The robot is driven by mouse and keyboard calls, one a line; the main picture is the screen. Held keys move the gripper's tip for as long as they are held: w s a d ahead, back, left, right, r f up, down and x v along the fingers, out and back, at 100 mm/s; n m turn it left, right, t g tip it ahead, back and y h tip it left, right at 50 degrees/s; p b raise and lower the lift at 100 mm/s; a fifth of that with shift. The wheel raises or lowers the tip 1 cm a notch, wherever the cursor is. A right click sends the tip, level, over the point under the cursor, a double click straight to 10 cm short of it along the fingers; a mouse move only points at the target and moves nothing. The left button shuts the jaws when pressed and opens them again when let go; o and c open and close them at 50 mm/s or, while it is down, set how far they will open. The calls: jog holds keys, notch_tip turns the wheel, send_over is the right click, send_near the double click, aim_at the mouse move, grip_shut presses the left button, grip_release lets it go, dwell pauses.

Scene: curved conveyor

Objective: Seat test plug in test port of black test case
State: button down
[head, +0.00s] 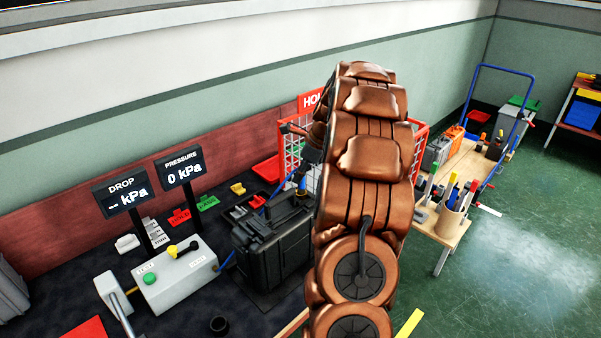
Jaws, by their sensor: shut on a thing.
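The black test case (272,245) stands closed on the dark bench, left of my copper-coloured arm. My gripper (303,166) is a small dark shape above the case's back right corner, partly hidden by my arm. It is shut on a small blue piece (302,185), which looks like the test plug. The plug's tip is close to the top of the case; I cannot tell whether they touch. The test port cannot be made out.
A grey control box (180,275) with green and yellow knobs stands left of the case. Behind it are the DROP display (121,191) and PRESSURE display (180,167). A red wire basket (292,150) stands behind my arm. A wooden table (452,190) with tools is at right.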

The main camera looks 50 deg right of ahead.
jog(key=c, duration=1)
grip_release()
jog(key=shift+c, duration=0.2)
jog(key=b+v, duration=0.2)
jog(key=v, duration=1)
jog(key=shift+b, duration=0.4)
jog(key=shift+f, duration=0.1)
jog(key=s+a+f+n+g, duration=0.1)
jog(key=s+a+n+g, duration=0.15)
jog(key=a+n, duration=0.8)
jog(key=s+a+f+n+g, duration=0.1)
jog(key=s+a+f+n, duration=0.2)
jog(key=a, duration=1.5)
jog(key=s+a+f+n, duration=0.2)
jog(key=s+a+n, duration=0.1)
jog(key=s+n, duration=0.2)
jog(key=s+a+f+n+g+h, duration=0.1)
jog(key=s+a+f+n, duration=0.2)
jog(key=s+n, duration=0.3)
jog(key=s+a+f+n+g+h, duration=0.1)
jog(key=s+a+n, duration=0.4)
jog(key=s, duration=0.5)
jog(key=shift+f+n, duration=0.35)
jog(key=shift+f, duration=0.45)
